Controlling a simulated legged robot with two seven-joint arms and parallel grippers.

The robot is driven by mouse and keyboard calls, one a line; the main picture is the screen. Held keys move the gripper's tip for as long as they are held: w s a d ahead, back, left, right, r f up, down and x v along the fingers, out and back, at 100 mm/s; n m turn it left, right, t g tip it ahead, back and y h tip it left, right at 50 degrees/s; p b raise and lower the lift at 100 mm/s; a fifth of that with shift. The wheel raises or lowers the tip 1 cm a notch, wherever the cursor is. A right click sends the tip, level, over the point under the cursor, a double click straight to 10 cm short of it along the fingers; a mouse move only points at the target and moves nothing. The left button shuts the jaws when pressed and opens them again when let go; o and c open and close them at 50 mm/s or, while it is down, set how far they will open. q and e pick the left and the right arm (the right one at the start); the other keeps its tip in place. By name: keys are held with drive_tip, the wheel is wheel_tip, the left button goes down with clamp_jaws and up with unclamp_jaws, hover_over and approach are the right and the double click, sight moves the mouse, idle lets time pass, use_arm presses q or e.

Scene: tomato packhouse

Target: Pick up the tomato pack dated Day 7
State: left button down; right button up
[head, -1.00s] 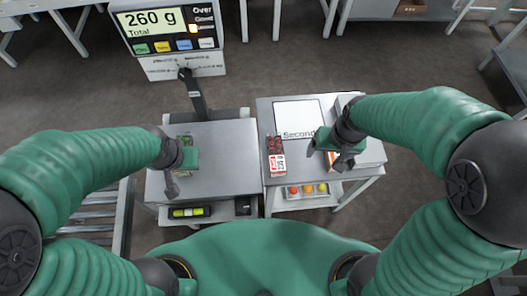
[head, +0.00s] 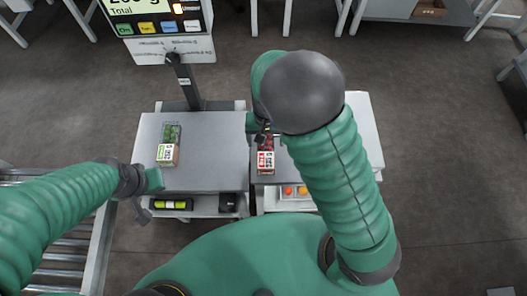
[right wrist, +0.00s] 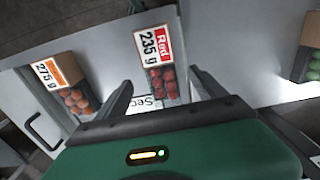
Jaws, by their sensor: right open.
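A red tomato pack (head: 265,158) labelled Red, 235 g, lies near the left edge of the right table; it also shows in the right wrist view (right wrist: 160,68). A pack of green tomatoes (head: 168,146) lies on the left table and shows at the right of the wrist view (right wrist: 312,66). A 275 g pack with orange-red tomatoes (right wrist: 66,85) shows only in the wrist view. No date is legible on any pack. My right gripper (head: 263,134) is open and empty, above the red pack's far end. My left gripper (head: 145,198) is off the left table's front-left corner; its jaws are unclear.
The left table (head: 205,168) has a post and a weight display (head: 160,22) behind it. The right table (head: 362,128) is partly hidden by my right arm. A lower shelf holds a tray of coloured tomatoes (head: 294,191). A roller conveyor (head: 78,262) is at left.

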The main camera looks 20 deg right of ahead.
sight(266, 147)
drive_tip(key=shift+d+f, duration=0.2)
drive_tip(key=shift+f, duration=0.35)
drive_tip(key=shift+d+f, duration=0.15)
drive_tip(key=shift+f, duration=0.4)
drive_tip(key=f, duration=0.2)
drive_tip(key=f+b, duration=0.1)
drive_tip(key=f, duration=0.1)
drive_tip(key=shift+w+a+f, duration=0.1)
drive_tip(key=shift+a, duration=0.1)
drive_tip(key=shift+w+a+f, duration=0.1)
drive_tip(key=shift+a+f, duration=0.15)
drive_tip(key=shift+f, duration=0.05)
drive_tip(key=shift+d, duration=0.2)
drive_tip(key=c, duration=0.9)
drive_tip(key=shift+a, duration=0.1)
drive_tip(key=c, duration=0.8)
drive_tip(key=shift+r, duration=0.15)
